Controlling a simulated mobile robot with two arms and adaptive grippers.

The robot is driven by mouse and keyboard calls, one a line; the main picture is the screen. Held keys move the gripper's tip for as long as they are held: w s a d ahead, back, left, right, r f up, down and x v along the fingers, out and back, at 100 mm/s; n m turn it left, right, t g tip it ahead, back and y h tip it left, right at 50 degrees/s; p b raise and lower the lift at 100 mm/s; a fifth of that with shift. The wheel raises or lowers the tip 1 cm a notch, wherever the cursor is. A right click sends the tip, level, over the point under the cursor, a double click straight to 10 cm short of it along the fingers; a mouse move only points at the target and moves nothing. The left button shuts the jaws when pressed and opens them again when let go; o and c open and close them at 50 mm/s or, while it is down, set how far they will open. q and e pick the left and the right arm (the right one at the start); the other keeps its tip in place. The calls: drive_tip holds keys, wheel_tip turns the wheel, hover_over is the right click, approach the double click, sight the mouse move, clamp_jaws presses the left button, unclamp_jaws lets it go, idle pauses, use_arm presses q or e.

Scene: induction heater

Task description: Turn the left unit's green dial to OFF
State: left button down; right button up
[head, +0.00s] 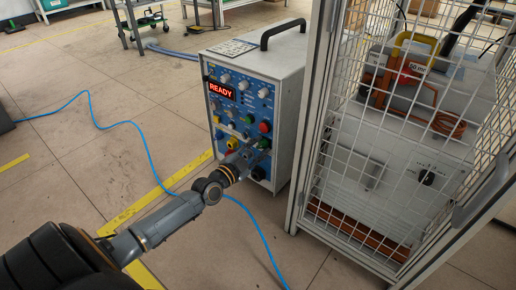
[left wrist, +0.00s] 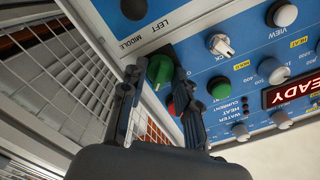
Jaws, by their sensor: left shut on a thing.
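The left unit is a white box with a blue control panel (head: 212,105), standing on the floor beside a mesh cage. Its green dial (left wrist: 160,70) sits low on the panel and carries a white pointer mark; in the head view the dial (head: 264,143) is partly covered by my gripper. My left gripper (head: 251,153) reaches the panel from the lower left. In the left wrist view its fingers (left wrist: 157,76) stand on both sides of the green dial and are shut on it. The dial's OFF label cannot be read. My right gripper is not in view.
A red READY display (head: 221,90) is lit on the panel. Other knobs and buttons, including a green button (left wrist: 221,88), lie close to the fingers. The mesh cage (head: 375,190) stands right of the unit. A blue cable (head: 140,133) crosses the floor.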

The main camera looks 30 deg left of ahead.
use_arm(q)
drive_tip(key=n+p, duration=0.2)
drive_tip(key=n, duration=0.3)
drive_tip(key=shift+r+p, duration=0.15)
drive_tip(key=shift+p, duration=0.2)
drive_tip(key=n+p, duration=0.1)
drive_tip(key=n, duration=0.2)
drive_tip(key=shift+n, duration=0.3)
drive_tip(key=n+p, duration=0.1)
drive_tip(key=n, duration=0.1)
drive_tip(key=shift+n, duration=0.4)
drive_tip(key=shift+a+n+p, duration=0.1)
drive_tip(key=shift+n+p, duration=0.25)
drive_tip(key=shift+n, duration=0.45)
drive_tip(key=n, duration=0.3)
drive_tip(key=shift+n, duration=0.9)
